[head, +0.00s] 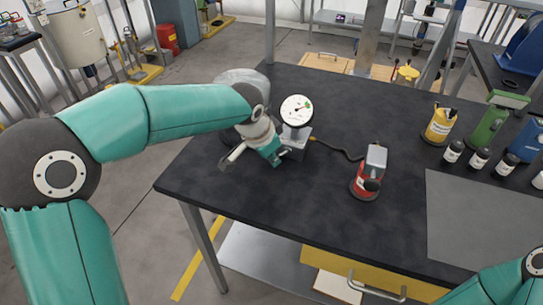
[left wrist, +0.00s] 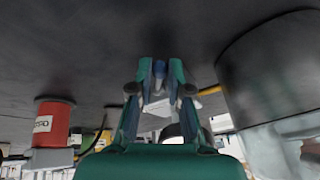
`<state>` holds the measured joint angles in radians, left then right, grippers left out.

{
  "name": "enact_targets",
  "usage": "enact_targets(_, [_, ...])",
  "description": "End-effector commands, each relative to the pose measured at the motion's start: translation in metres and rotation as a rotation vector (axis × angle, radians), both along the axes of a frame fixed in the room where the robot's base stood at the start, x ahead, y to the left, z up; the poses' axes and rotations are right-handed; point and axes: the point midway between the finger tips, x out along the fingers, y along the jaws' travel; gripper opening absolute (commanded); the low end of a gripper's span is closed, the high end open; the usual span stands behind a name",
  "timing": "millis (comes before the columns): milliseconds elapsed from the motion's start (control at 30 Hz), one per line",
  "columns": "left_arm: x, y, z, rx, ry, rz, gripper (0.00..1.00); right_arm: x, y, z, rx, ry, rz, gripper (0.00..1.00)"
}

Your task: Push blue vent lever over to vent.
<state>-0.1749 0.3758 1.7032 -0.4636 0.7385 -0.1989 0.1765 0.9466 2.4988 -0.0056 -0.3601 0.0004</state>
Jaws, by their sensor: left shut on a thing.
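A dial gauge (head: 297,110) with a white face stands on a grey block (head: 297,145) near the table's left end. My left gripper (head: 284,155) is low beside this block, at its front left. In the left wrist view its two fingers (left wrist: 159,72) are closed around a small blue piece (left wrist: 159,68), which looks like the blue vent lever. The lever is hidden in the head view, and its exact angle is not clear. Part of my right arm shows at the lower right, but its gripper is out of view.
A red-based device (head: 366,185) with a grey top stands right of the gauge, joined by a dark hose (head: 337,148). Yellow (head: 440,126) and green (head: 490,125) containers and several small bottles stand at the right. The table's front middle is clear.

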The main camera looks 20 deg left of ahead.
Motion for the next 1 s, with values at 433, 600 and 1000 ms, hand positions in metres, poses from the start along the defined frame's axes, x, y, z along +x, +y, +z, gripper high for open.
enact_targets(433, [-0.006, -0.017, -0.003, 0.003, -0.006, 0.306, 0.0, 0.0, 0.0, -0.037, 0.0, 0.0, 0.0, 0.4])
enact_targets(600, [-0.007, -0.027, -0.001, 0.003, -0.005, 0.467, 0.0, 0.0, 0.0, -0.046, 0.0, 0.0, 0.0, 0.4])
enact_targets(1000, [-0.004, -0.049, 0.002, 0.003, -0.004, 0.844, 0.0, 0.0, 0.0, -0.045, 0.0, 0.0, 0.0, 0.4])
